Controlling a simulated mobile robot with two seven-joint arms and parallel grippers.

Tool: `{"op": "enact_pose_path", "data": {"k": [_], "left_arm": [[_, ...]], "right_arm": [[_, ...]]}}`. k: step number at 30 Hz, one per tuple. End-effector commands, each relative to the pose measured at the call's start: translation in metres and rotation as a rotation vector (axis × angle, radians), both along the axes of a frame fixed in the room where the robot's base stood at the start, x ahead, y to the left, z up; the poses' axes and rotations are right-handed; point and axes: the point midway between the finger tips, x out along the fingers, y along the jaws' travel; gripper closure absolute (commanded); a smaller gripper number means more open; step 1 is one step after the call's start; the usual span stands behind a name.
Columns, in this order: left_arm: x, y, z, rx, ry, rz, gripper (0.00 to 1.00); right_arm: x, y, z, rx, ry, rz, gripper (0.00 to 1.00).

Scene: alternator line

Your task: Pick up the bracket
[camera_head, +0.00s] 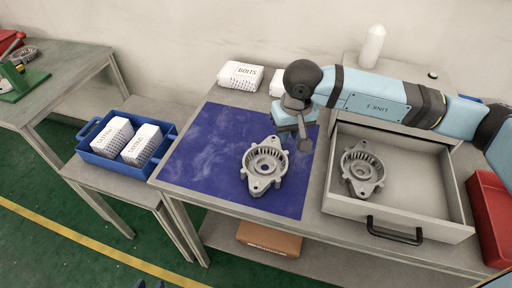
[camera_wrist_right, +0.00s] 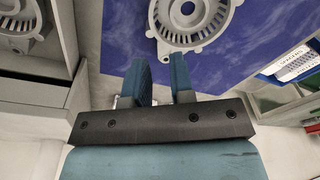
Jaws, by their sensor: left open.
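One grey cast bracket (camera_head: 264,166), round with lugs and a central hole, lies on the blue mat (camera_head: 205,150). A second similar bracket (camera_head: 361,168) lies in the open drawer (camera_head: 425,207). My right gripper (camera_head: 303,143) is above the mat, behind and right of the first bracket, apart from it. In the right wrist view its fingers (camera_wrist_right: 162,80) have a narrow gap with nothing seen between them. The mat's bracket (camera_wrist_right: 190,22) is beyond the fingertips. Only dark tips of my left gripper (camera_head: 149,285) show at the bottom edge, far from both brackets.
A blue bin (camera_head: 88,143) with two white boxes stands on the lower left table. A white BOLTS box (camera_head: 241,75) and a white bottle (camera_head: 372,46) are at the back. A red bin (camera_head: 489,215) is right of the drawer. The mat's left half is clear.

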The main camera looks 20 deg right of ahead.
Motion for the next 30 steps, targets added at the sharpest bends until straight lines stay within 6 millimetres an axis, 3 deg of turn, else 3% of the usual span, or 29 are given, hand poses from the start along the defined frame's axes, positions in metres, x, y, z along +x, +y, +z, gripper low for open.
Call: {"op": "enact_pose_path", "data": {"k": [5,10,15,23,30], "left_arm": [[-0.002,0.000,0.000,0.000,0.002,0.001,0.57],[-0.022,-0.003,-0.009,0.000,0.041,-0.007,0.57],[-0.019,-0.003,-0.007,0.003,0.035,-0.008,0.57],[-0.014,-0.002,0.000,0.003,0.025,-0.007,0.57],[-0.012,-0.002,0.012,0.003,0.019,-0.006,0.57]], "right_arm": [[0.004,-0.007,-0.005,-0.035,-0.014,0.013,0.78],[0.007,-0.007,-0.037,-0.032,-0.011,0.013,0.78],[0.011,-0.007,-0.067,-0.031,-0.012,0.012,0.78],[0.014,-0.007,-0.087,-0.029,-0.014,0.011,0.78],[0.024,-0.009,-0.121,-0.030,-0.012,0.011,0.78]]}}
